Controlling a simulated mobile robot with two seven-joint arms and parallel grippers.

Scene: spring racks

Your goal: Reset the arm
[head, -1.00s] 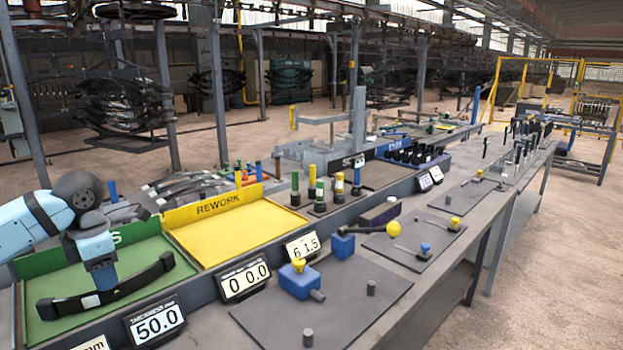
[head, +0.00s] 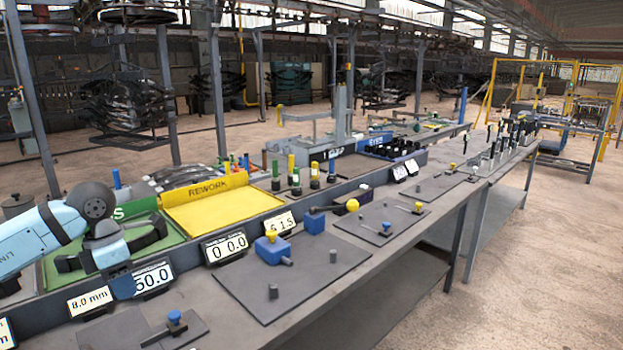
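My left gripper (head: 122,286) comes in from the left and points down, in front of the green tray (head: 178,238) and partly covering the "50.0" display. Its blue fingertips overlap in this view, so I cannot tell whether they are open. The dark curved leaf spring (head: 146,236) lies in the green tray behind the gripper, its middle hidden by my gripper. The spring seems apart from the fingers. My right gripper is not in view.
The yellow REWORK tray (head: 225,212) beside the green one is empty. Display boxes (head: 226,246) line the bench's front. A grey plate (head: 310,275) carries a blue block with a yellow knob (head: 271,237). Several coloured-top posts (head: 296,182) stand behind.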

